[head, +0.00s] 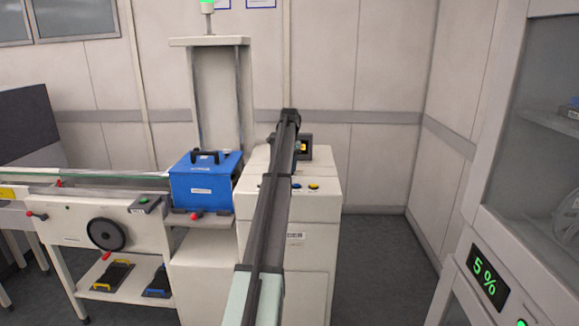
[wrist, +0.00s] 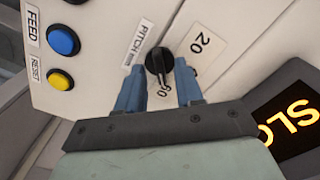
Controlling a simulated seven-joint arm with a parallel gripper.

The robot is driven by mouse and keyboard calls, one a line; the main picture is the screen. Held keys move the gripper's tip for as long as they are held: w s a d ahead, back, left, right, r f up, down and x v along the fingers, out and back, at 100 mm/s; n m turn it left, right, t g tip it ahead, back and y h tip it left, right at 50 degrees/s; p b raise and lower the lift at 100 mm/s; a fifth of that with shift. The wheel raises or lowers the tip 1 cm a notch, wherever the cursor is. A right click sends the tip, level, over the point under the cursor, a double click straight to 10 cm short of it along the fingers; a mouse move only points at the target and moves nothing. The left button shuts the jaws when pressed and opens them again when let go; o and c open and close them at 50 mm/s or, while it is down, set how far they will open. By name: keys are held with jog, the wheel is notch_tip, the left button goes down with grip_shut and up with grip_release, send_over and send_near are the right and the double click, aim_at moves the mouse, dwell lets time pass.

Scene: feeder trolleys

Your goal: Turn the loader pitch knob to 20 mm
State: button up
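The black pitch knob (wrist: 157,61) shows in the wrist view on a pale panel, beside a label reading PITCH mm (wrist: 138,42). A "20" mark (wrist: 202,42) lies to its upper right. Another mark, seemingly "60" (wrist: 166,89), lies below it, between my fingers. The knob's white line points down toward that lower mark. My gripper (wrist: 160,66) is open, with one blue finger on each side of the knob. Whether either finger touches it I cannot tell. In the head view my arm hides the knob and gripper.
A blue button (wrist: 63,40) marked FEED and a yellow button (wrist: 60,79) marked RESET sit left of the knob. An amber display (wrist: 292,115) is at lower right. In the head view, a blue box (head: 205,184) stands left of the loader (head: 318,235).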

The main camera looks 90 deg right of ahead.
jog(key=shift+f, duration=0.3)
grip_shut()
dwell(0.3)
